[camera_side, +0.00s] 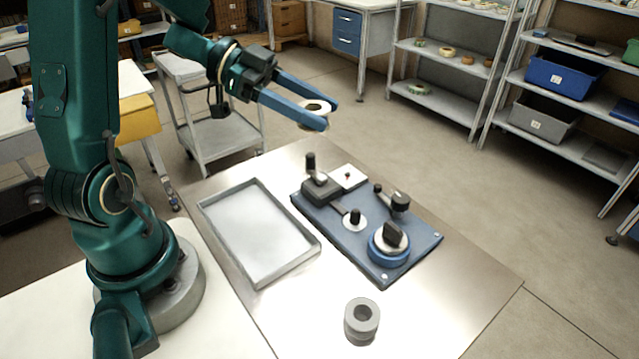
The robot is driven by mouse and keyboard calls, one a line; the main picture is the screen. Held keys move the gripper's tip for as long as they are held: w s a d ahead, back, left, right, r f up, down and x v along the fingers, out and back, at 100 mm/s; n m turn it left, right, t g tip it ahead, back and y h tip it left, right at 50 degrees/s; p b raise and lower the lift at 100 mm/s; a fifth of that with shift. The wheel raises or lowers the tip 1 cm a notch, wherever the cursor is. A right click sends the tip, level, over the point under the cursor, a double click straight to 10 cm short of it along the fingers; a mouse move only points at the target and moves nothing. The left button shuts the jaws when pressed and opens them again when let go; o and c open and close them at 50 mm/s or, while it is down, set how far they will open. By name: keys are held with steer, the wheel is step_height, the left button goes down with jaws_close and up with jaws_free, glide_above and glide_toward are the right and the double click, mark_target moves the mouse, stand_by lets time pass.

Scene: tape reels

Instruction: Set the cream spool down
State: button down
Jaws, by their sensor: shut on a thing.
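The cream spool (316,105) is a small ring with a dark centre hole. It is held between the two blue fingers of my gripper (318,111), up in the air above the far edge of the metal table (455,300). My gripper is shut on it and touches nothing else. The near finger hides part of the spool's lower side.
An empty grey tray (207,208) lies on the table's left. A blue plate (420,245) with black-knobbed fittings and a blue round part (374,250) sits right of it. A grey hollow cylinder (361,320) stands at the front. The table's right side is clear.

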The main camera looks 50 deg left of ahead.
steer(key=r+n, duration=0.1)
steer(key=r, duration=0.1)
steer(key=d+r+t+y, duration=0.1)
steer(key=r, duration=0.1)
steer(key=d+r+n+t+y, duration=0.1)
steer(key=r, duration=0.1)
steer(key=shift+s+d+n, duration=0.2)
steer(key=shift+n, duration=0.1)
steer(key=r+y, duration=0.1)
steer(key=r+n+t, duration=0.1)
steer(key=a+r+n+y, duration=0.1)
steer(key=shift+w+r+t+y, duration=0.3)
steer(key=shift+w+r+t, duration=0.05)
steer(key=shift+t, duration=0.05)
steer(key=shift+w+a+f+m+g+h, duration=0.1)
steer(key=shift+w+f+m+g+h, duration=0.1)
steer(key=shift+w+m+g+h, duration=0.55)
steer(key=w+a+f+m+g+h, duration=0.2)
steer(key=w+a+f+m+h, duration=0.15)
steer(key=a+f, duration=0.2)
steer(key=n, duration=0.1)
glide_above(299, 168)
steer(key=shift+y, duration=0.4)
step_height(299, 168, down, 18)
steer(key=shift+r, duration=0.15)
steer(key=shift+f, duration=1.95)
